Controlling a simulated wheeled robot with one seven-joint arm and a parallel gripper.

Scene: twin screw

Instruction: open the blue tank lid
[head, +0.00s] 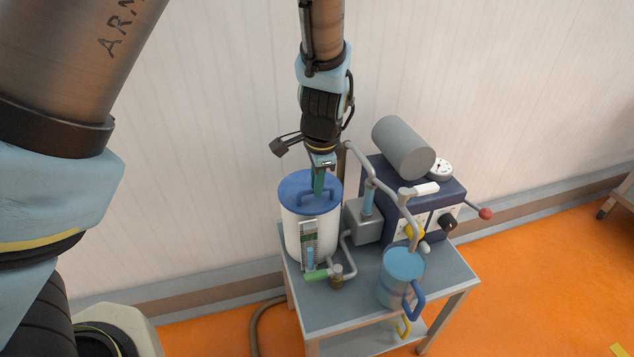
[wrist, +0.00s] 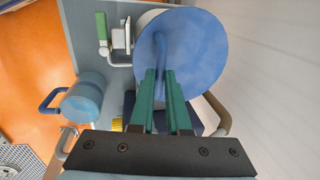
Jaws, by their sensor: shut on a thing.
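The blue tank lid (head: 297,186) sits on top of the white tank (head: 293,231) on the left of the cart. It is a round disc with a raised blue handle (head: 322,194). The lid fills the upper middle of the wrist view (wrist: 205,50), where its handle (wrist: 161,49) runs down between my fingers. My gripper (head: 318,190) points down from above and its green fingers are shut on the lid handle; in the wrist view the fingertips (wrist: 161,74) are at the handle's near part. The lid looks seated flat on the tank.
A grey cart (head: 345,300) carries the tank, a dark blue machine (head: 440,194) with a grey cylinder (head: 403,148), bent pipes and a red-knobbed lever (head: 485,213). A blue translucent pitcher (head: 402,277) stands at the cart's front right. A wall (head: 230,120) rises behind.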

